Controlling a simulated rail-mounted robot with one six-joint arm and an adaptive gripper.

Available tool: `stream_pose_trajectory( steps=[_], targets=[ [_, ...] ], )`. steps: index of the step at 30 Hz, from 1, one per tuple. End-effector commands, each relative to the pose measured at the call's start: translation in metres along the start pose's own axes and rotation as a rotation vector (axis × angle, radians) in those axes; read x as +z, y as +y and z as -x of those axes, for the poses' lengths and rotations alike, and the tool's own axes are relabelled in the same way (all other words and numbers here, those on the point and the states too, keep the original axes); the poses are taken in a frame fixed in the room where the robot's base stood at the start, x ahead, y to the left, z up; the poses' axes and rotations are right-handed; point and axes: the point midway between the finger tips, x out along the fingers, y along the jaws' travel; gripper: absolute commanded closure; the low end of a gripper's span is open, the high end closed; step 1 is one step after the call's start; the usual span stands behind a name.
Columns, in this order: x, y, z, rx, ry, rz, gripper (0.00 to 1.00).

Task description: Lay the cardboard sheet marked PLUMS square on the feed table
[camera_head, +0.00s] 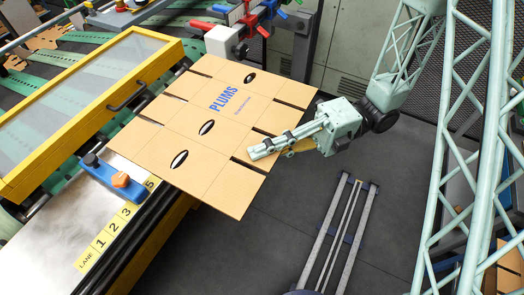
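The tan cardboard sheet (178,133) has blue PLUMS lettering, several slots along its edges and dark oval holes. Its left part lies over the feed table (55,222), and its right part sticks out past the table's edge, above the dark floor. I cannot tell whether the sheet touches the table. My gripper (264,148) reaches in from the right, shut on the sheet's right edge. One finger side lies over the top face; what is below is hidden by the sheet.
A yellow-framed clear guard (92,88) stands along the left. A blue stop with an orange knob (121,181) sits by the yellow lane scale (103,240). A white block with a black knob (222,42) stands behind the sheet. A floor rail (340,235) lies at lower right.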

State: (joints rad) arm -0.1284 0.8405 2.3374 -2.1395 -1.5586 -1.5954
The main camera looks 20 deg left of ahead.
Motion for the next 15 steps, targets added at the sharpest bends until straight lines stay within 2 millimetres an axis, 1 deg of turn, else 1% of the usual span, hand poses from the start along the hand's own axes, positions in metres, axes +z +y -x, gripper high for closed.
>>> stream_pose_trajectory(
  steps=[15],
  targets=[
    [0.023,-0.009,-0.018,0.000,0.000,0.000,1.00]
  ],
)
